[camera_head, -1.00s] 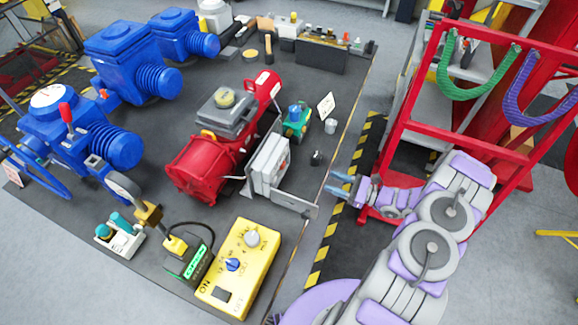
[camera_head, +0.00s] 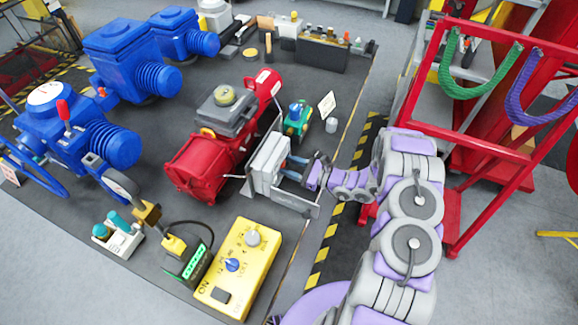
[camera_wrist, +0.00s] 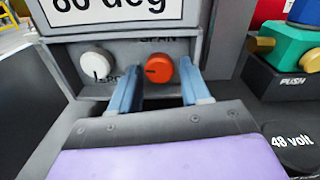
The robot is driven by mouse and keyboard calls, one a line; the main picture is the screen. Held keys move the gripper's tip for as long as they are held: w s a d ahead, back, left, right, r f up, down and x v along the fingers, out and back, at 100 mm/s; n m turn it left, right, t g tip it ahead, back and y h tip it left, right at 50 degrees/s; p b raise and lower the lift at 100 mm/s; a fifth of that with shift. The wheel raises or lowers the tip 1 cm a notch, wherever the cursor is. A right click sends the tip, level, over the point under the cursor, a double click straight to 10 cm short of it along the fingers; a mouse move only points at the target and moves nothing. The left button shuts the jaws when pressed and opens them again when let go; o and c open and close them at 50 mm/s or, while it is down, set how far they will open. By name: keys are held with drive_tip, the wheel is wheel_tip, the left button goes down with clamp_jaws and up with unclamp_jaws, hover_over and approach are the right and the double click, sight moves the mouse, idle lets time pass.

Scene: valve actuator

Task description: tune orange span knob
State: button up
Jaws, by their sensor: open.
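The orange span knob (camera_wrist: 159,69) is a round dial on the grey control box (camera_wrist: 222,40), under the label "SPAN", in the wrist view. A white knob (camera_wrist: 97,63) sits to its left on the same panel. My gripper (camera_wrist: 160,82) is open, its two blue fingers pointing at the panel. The fingertips are on either side of the orange knob's lower part; contact cannot be told. In the head view my gripper (camera_head: 293,167) is at the face of the grey box (camera_head: 265,165), and the knob is hidden there.
The red actuator (camera_head: 203,165) stands behind the box. A grey bracket plate (camera_head: 298,205) lies just below my gripper. A green and blue device (camera_wrist: 287,45) marked "PUSH" and a black "48 volt" disc (camera_wrist: 291,145) are to the right. A yellow control box (camera_head: 238,270) stands in front.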

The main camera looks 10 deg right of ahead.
drive_tip(key=shift+w+a, duration=0.2)
drive_tip(key=shift+a, duration=0.05)
drive_tip(key=shift+c, duration=0.4)
drive_tip(key=c, duration=0.7)
drive_tip(key=shift+r+m+p, duration=0.1)
drive_tip(key=shift+m+p, duration=1)
drive_tip(key=shift+m, duration=0.5)
drive_tip(key=shift+w+d+m+b, duration=0.15)
drive_tip(key=shift+m+b, duration=0.15)
drive_tip(key=shift+m, duration=2.5)
